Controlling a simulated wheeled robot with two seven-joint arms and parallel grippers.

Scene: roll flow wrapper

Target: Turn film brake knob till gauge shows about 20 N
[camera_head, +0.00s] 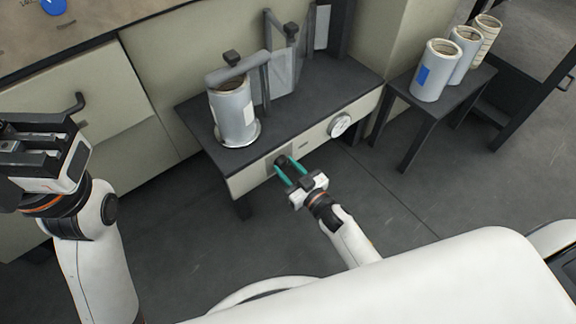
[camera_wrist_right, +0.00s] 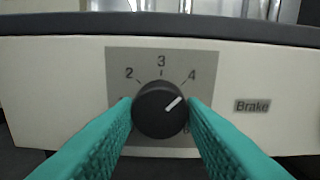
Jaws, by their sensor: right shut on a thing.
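The black brake knob (camera_wrist_right: 154,118) sits on a grey dial plate (camera_wrist_right: 121,62) in the right wrist view. Its white pointer line points up and right, close to the 4 mark and a little past it clockwise. My right gripper (camera_wrist_right: 160,112), with teal fingers, is shut on the knob, one finger on each side. The fingers hide some of the lower dial numbers. In the head view the knob (camera_head: 281,159) is on the machine's front panel, with my right gripper (camera_head: 288,168) at it. The round gauge (camera_head: 340,125) is right of it; its needle is too small to read. My left gripper (camera_head: 45,150) is raised at the left, its jaws unclear.
A "Brake" label (camera_wrist_right: 252,106) is right of the dial. A large film roll (camera_head: 232,113) stands on the dark machine shelf (camera_head: 300,112) above the panel. Several spare rolls (camera_head: 435,72) stand on a small side table (camera_head: 437,107) at right. The floor before the panel is clear.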

